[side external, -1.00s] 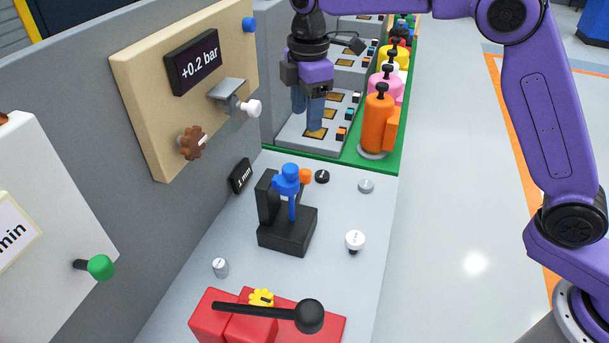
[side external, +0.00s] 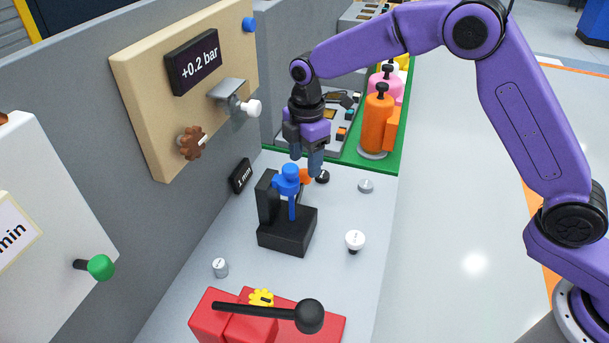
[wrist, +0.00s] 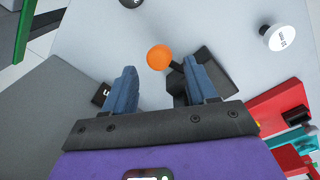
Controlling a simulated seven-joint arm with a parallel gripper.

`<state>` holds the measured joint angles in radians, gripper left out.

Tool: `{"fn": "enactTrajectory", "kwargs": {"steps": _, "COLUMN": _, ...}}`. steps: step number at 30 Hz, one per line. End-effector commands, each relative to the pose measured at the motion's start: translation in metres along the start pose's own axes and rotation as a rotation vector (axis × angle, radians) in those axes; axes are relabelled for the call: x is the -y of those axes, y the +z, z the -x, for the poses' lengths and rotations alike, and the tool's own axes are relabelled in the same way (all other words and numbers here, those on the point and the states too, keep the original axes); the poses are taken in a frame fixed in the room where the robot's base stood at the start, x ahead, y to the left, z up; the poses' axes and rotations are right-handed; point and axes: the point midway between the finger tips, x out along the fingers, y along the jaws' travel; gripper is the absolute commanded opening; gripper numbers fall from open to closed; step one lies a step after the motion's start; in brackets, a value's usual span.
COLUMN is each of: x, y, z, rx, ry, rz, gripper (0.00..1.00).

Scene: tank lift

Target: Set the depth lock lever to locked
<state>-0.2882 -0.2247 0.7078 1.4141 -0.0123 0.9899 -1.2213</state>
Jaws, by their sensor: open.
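A short lever with an orange ball knob (side external: 306,176) sticks out to the right of the blue-topped black stand (side external: 287,238). I take it to be the depth lock lever. My gripper (side external: 307,164) points down right above and behind this knob, with its fingers apart. In the wrist view the orange knob (wrist: 159,57) lies just beyond the gap between the two fingers (wrist: 160,80), with its dark stem running toward the right finger. Nothing is held. I cannot tell whether a finger touches the stem, and no lock marking is readable.
A small "1 mm" display (side external: 241,176) is on the grey wall. A black knob (side external: 322,177) sits close to the right of my fingers. A white knob (side external: 355,240) and a red block with a black lever (side external: 309,316) stand nearer. An orange canister (side external: 378,122) stands behind.

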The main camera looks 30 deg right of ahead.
Motion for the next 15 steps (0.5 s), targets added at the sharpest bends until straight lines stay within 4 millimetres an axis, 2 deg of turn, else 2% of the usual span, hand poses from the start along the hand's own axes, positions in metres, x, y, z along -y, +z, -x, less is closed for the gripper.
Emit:
{"fn": "enactTrajectory", "kwargs": {"steps": 3, "x": 0.001, "y": 0.0, "z": -0.022, "rx": 0.002, "ry": -0.004, "rz": 0.0, "gripper": 0.57}}
{"fn": "enactTrajectory", "kwargs": {"steps": 7, "x": 0.0, "y": 0.0, "z": -0.04, "rx": 0.001, "ry": -0.003, "rz": 0.0, "gripper": 0.57}}
{"fn": "enactTrajectory", "kwargs": {"steps": 15, "x": 0.0, "y": 0.0, "z": -0.056, "rx": 0.0, "ry": 0.0, "rz": 0.0, "gripper": 0.57}}
